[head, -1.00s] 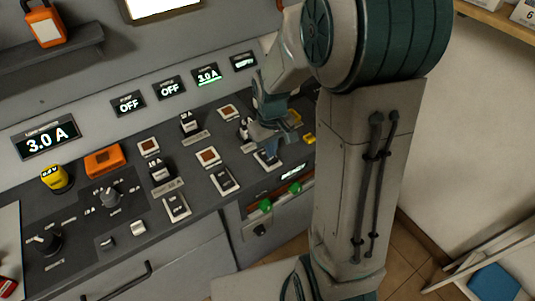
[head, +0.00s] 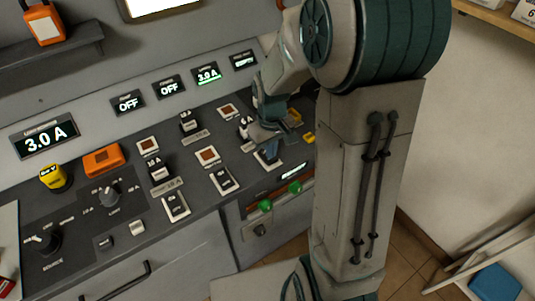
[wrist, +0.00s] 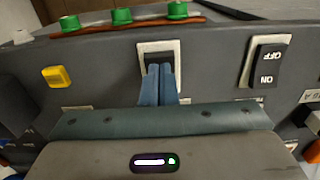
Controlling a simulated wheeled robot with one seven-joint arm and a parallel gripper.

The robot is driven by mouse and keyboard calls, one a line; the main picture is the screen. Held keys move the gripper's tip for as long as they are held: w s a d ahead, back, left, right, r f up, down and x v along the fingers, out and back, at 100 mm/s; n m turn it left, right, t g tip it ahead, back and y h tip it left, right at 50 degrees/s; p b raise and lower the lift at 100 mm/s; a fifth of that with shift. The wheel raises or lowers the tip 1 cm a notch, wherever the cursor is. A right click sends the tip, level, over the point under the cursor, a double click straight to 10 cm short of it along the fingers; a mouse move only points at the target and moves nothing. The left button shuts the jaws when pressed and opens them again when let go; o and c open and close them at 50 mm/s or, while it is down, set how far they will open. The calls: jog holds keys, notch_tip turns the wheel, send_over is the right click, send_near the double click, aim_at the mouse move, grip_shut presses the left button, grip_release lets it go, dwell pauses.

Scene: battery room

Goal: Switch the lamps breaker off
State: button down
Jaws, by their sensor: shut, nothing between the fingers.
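In the head view, a rocker breaker (head: 263,164) in a pale frame sits on the sloping panel at the right end of a row of rockers. I take it for the lamps breaker, but its label is not readable. It shows in the wrist view (wrist: 158,48) as a dark rocker, partly hidden by my fingers. My gripper (wrist: 160,68) is shut and empty, its blue fingertips over the lower part of that rocker. I cannot tell whether they touch. My gripper also shows in the head view (head: 269,150).
Another rocker (wrist: 267,64), marked OFF and ON, stands beside it in the wrist view. Green knobs (wrist: 122,15) line the panel edge. A yellow block (wrist: 56,76) is at left. The head view shows displays reading OFF (head: 127,103) and a large 3.0 A display (head: 45,136).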

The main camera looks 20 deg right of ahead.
jog(key=shift+f+b, duration=0.35)
jog(key=shift+f, duration=0.2)
jog(key=shift+r+p, duration=2.65)
jog(key=shift+r, duration=0.9)
jog(key=s+r+m+t, duration=0.3)
jog(key=s+r, duration=0.8)
jog(key=s, duration=0.3)
jog(key=shift+s+r+m, duration=0.25)
jog(key=shift+r+m, duration=0.05)
jog(key=shift+r, duration=0.05)
